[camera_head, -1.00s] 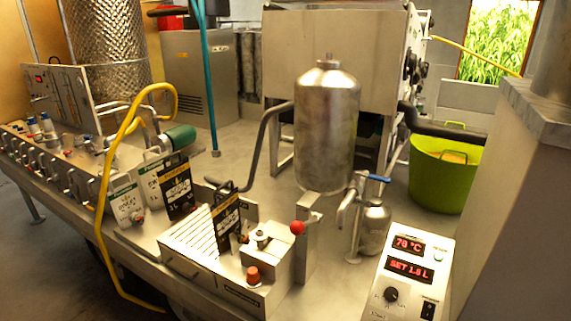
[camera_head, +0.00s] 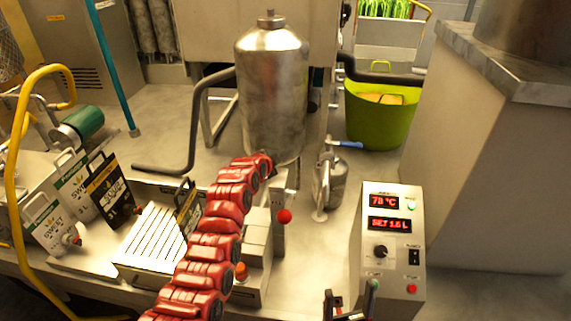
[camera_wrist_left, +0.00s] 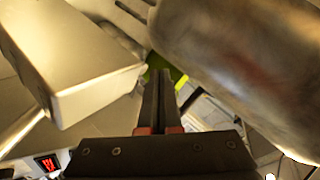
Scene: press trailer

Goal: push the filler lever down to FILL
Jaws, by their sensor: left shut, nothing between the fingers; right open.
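The filler lever's red ball knob (camera_head: 284,215) shows in the head view, in front of a narrow upright post beside the filler block (camera_head: 258,238). Its rod is mostly hidden, and the FILL mark cannot be read. My red left arm comes in from the lower left, ending just above and left of the knob, under the steel tank (camera_head: 272,90). My left gripper (camera_wrist_left: 160,80) is shut and empty in the wrist view, between a pale metal box and the rounded tank. I cannot make out the knob there. My right gripper (camera_head: 352,303) is open and empty at the bottom edge.
A control box (camera_head: 391,245) with red displays stands right of the lever. A small steel can (camera_head: 330,185) with a blue handle tap above it stands behind. A green tub (camera_head: 382,115) is behind.

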